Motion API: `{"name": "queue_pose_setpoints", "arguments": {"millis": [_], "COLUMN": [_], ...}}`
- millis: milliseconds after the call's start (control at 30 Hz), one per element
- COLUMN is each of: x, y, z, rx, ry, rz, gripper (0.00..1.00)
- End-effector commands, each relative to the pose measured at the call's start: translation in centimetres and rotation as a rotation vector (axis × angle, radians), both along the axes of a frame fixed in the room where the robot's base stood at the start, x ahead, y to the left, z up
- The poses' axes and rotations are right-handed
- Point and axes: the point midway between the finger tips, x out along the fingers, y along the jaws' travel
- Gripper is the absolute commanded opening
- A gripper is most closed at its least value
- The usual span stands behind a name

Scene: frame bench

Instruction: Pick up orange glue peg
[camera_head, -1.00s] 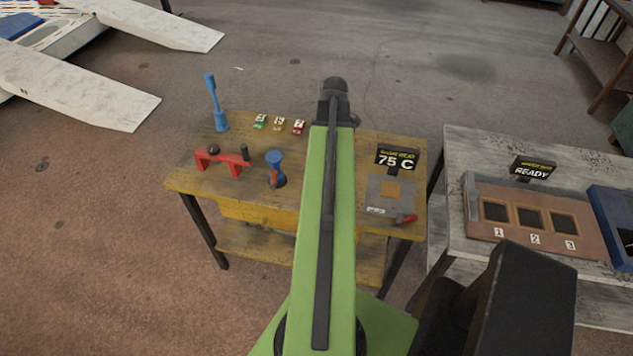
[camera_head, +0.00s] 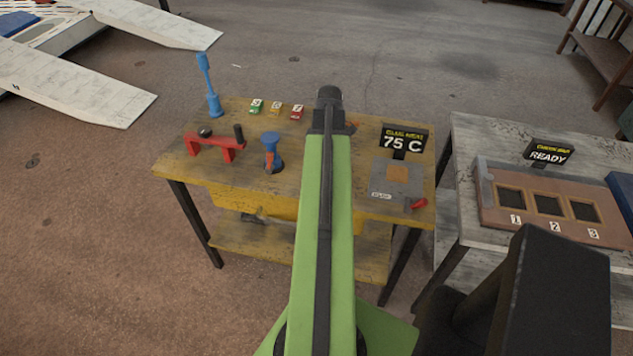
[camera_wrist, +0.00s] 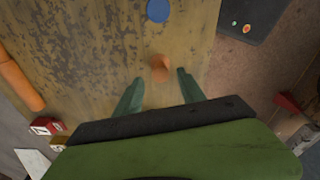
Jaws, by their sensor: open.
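A small orange peg (camera_wrist: 160,68) shows in the wrist view, seen from above on the worn yellow bench top (camera_wrist: 95,50). My gripper (camera_wrist: 160,76) has its two teal fingers spread, one on each side of the peg, with clear gaps; it is empty. I cannot tell the height of the fingertips above the bench. In the head view my green arm reaches over the bench (camera_head: 230,190) and hides the jaws. An orange bit (camera_head: 352,127) shows just right of the arm's end; I cannot tell whether it is the peg.
In the wrist view, a blue round top (camera_wrist: 157,10) stands beyond the peg and a long orange cylinder (camera_wrist: 18,80) lies left. The head view shows a red stand (camera_head: 215,143), a blue holder (camera_head: 271,150), a 75 C sign (camera_head: 403,140) and a grey plate (camera_head: 385,178).

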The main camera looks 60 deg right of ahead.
Motion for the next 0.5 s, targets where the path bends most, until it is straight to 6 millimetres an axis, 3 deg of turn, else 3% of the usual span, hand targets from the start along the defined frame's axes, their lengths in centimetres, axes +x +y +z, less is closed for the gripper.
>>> {"name": "queue_pose_setpoints", "arguments": {"millis": [133,400,500], "x": [0.0,0.2,0.3], "y": [0.1,0.3,0.3], "z": [-0.8,-5.2,-5.3], "rx": [0.000,0.000,0.000], "ry": [0.000,0.000,0.000], "rz": [0.000,0.001,0.000], "gripper": [0.47,0.47,0.47]}}
